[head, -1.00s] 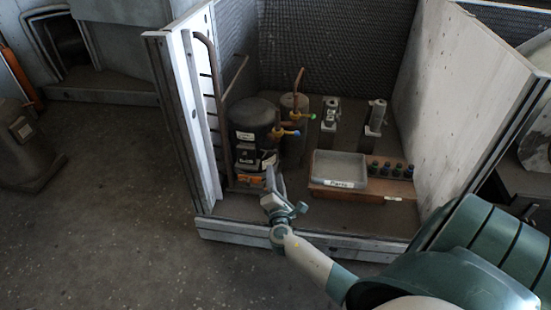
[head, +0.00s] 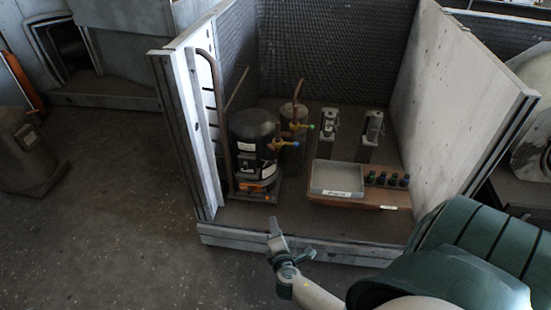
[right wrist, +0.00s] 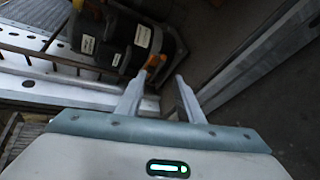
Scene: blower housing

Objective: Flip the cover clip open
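A black compressor (head: 253,142) with white labels stands at the left inside the housing. Low on its front is a dark cover with an orange part (head: 258,185); the cover clip is too small to make out. The compressor (right wrist: 125,40) also shows in the right wrist view, with an orange piece (right wrist: 154,62) at its side facing my fingers. My right gripper (head: 275,227) is in front of the housing's front sill, apart from the compressor. In the right wrist view its two fingers (right wrist: 158,85) are spread with nothing between them. My left gripper is not in view.
The housing has a white left wall (head: 190,130), a white right wall (head: 445,95) and a low front sill (head: 225,233). A grey tray (head: 337,178) and a brown block with several dark caps (head: 386,178) sit right of the compressor.

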